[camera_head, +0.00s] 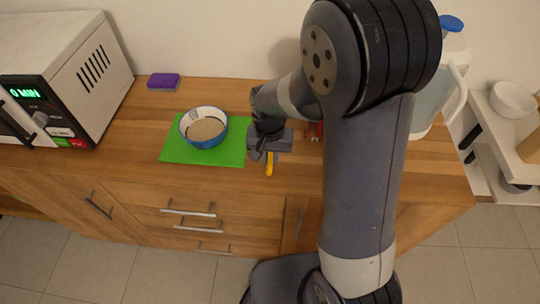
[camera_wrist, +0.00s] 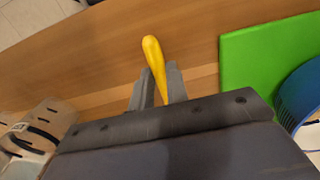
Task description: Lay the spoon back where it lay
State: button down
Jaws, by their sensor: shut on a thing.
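The spoon shows only as a yellow handle (camera_head: 270,164), just right of the green mat in the head view. The handle also shows in the wrist view (camera_wrist: 154,62), with its rounded end sticking out beyond the fingers. My gripper (camera_head: 263,153) is shut on the spoon over the wooden counter. In the wrist view, the two grey fingers of my gripper (camera_wrist: 158,88) press on both sides of the handle. The rest of the spoon is hidden by my gripper. I cannot tell whether the spoon touches the counter.
A blue and white bowl (camera_head: 204,128) with tan contents stands on the green mat (camera_head: 175,151), left of my gripper. A microwave (camera_head: 75,75) and a purple sponge (camera_head: 163,82) are farther left. Something red (camera_head: 319,130) is partly hidden by my arm. A jug (camera_head: 436,85) stands at the right.

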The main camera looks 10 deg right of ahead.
jog(key=shift+f, duration=0.15)
jog(key=c, duration=1.4)
grip_release()
notch_tip(320, 180, up, 12)
jog(key=shift+r+p, duration=0.2)
jog(key=shift+p, duration=0.1)
notch_tip(320, 180, down, 12)
jog(key=shift+f+b, duration=0.25)
jog(key=shift+b, duration=0.15)
jog(key=shift+r, duration=1.85)
